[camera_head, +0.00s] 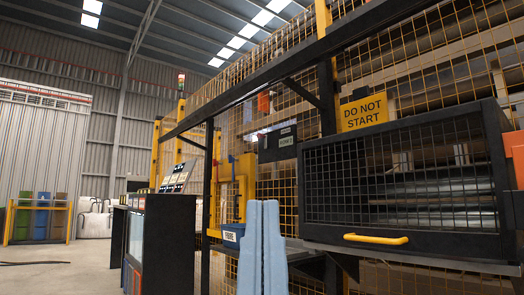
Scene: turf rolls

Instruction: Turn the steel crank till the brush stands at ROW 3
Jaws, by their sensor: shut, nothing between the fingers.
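My gripper (263,204) shows as two pale blue fingers at the bottom centre, pointing up. The fingers are side by side with only a thin dark line between them, shut and empty. They stand in front of the yellow mesh fence, left of a black-framed mesh guard (318,185). I cannot make out the steel crank, the brush or a ROW 3 mark in this view. Steel rollers (430,190) show dimly behind the guard's mesh.
The guard has a yellow handle (376,239); a yellow DO NOT START sign (363,112) hangs above. A blue labelled bin (232,236) and a black labelled box (277,143) are near the fence. A dark cabinet (168,245) stands left. Open floor (60,275) lies far left, before coloured bins (41,222).

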